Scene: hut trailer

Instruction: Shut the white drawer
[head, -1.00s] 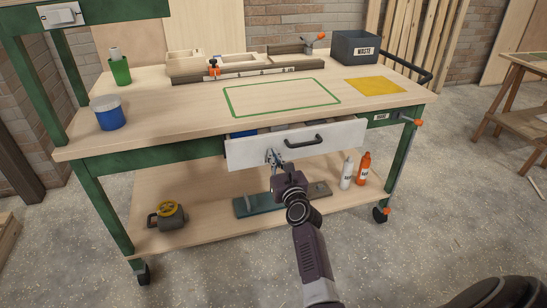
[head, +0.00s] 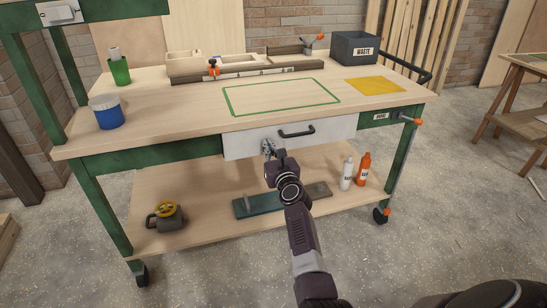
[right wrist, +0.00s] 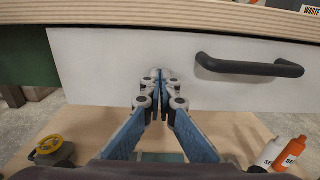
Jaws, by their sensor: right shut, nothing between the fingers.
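The white drawer (head: 322,140) is under the workbench top, and its front now sits close up under the table edge with no gap into the inside showing. A dark bar handle (head: 297,131) is on its front. In the right wrist view the white front (right wrist: 110,70) fills the middle, with the handle (right wrist: 250,68) to the right of my fingers. My right gripper (head: 268,149) is shut and empty, its fingertips at the lower left part of the drawer front. The fingertips (right wrist: 160,76) seem to touch the front. My left gripper is not in view.
The workbench top (head: 190,110) holds a blue tub (head: 107,113), a green cup (head: 120,70), a waste bin (head: 354,48) and a yellow sheet (head: 374,86). The lower shelf holds a white bottle (head: 347,173) and an orange bottle (head: 363,169). Floor in front is clear.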

